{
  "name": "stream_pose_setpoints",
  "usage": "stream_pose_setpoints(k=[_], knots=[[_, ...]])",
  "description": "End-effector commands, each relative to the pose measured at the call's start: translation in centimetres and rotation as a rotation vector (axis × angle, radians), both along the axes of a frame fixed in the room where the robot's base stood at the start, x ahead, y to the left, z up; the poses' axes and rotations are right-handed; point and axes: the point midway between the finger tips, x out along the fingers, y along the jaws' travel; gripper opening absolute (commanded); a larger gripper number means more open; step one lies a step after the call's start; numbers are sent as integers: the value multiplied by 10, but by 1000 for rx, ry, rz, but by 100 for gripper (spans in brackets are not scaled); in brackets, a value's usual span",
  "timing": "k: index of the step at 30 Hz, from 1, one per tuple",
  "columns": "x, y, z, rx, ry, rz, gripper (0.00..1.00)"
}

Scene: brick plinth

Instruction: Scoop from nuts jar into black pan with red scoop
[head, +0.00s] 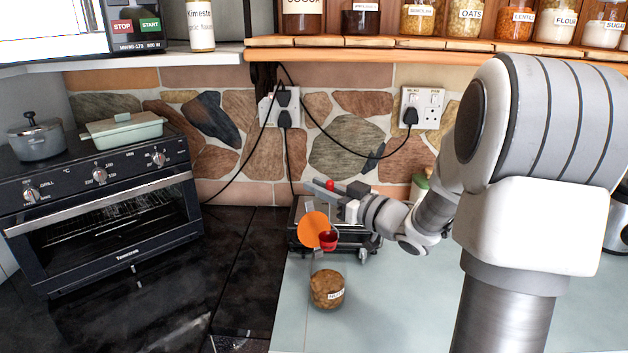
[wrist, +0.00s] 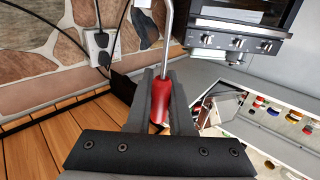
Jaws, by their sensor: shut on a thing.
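My gripper (head: 322,187) is above the back of the counter, its fingers pointing left. In the wrist view its fingers (wrist: 160,80) are shut on the red handle of the scoop (wrist: 159,108), and a metal shaft runs up from the handle out of the frame. Some red also shows at the fingers in the head view. The nuts jar (head: 327,291) stands upright on the pale counter, nearer the camera and below the gripper, its label facing right. I cannot clearly make out the black pan; a dark, flat-topped item (head: 298,238) sits below my gripper, partly hidden.
An orange disc (head: 312,229) and a small red cup-like thing (head: 328,240) show in front of the dark item. The black oven (head: 110,205) stands left, with a grey pot (head: 37,138) and green dish (head: 124,130) on top. A jar shelf (head: 430,43) overhangs the back.

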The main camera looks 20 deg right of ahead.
Motion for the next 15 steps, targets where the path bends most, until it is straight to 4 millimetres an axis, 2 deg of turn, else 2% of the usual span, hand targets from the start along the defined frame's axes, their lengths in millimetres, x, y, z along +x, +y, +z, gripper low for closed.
stream_pose_setpoints(k=[8, 15], knots=[[0, 0, -6, 0, 0, 0, 0], [0, 0, -25, 0, 0, 0, 0]])
